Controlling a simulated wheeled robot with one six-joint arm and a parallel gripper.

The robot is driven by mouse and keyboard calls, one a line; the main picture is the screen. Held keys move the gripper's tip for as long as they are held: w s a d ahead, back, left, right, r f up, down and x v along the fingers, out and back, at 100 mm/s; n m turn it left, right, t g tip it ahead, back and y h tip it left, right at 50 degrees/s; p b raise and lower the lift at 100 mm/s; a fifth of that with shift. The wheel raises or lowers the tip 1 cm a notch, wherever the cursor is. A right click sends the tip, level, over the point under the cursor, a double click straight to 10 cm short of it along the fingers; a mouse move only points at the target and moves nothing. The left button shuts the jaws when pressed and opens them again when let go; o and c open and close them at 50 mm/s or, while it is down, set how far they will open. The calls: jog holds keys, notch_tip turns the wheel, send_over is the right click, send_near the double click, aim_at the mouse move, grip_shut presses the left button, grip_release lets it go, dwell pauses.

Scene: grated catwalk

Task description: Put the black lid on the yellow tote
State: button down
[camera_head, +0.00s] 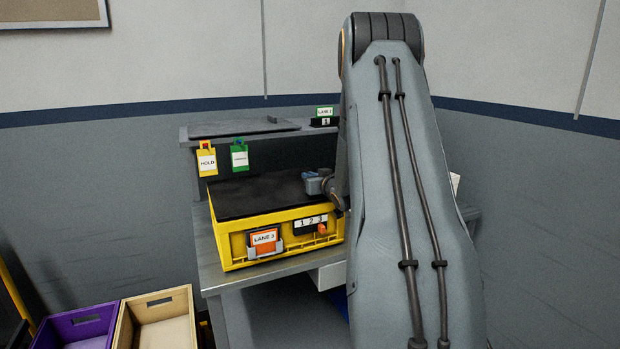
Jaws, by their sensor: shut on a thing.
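The yellow tote (235,247) stands on a grey metal bench, with an orange LANE 3 card and a 1 2 3 strip on its front. The black lid (262,194) lies flat across the top of the tote, close to its rim; I cannot tell whether it is fully seated. My gripper (312,184) is at the right part of the lid, shut on it. My arm hides the tote's right end, and the grip itself is small and partly hidden.
A raised shelf (188,142) behind the tote bears a thin dark panel (235,129) and a LANE 2 sign (325,113). A yellow HOLD tag (207,160) and a green tag (240,156) hang at its front. Purple (75,327) and tan (155,306) bins stand lower left.

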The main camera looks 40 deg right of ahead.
jog(key=shift+f, duration=0.3)
dwell(0.5)
jog(key=c, duration=1.4)
grip_release()
jog(key=shift+f, duration=0.1)
jog(key=shift+o, duration=0.2)
jog(key=shift+r+p, duration=1.95)
jog(key=shift+r, duration=1.6)
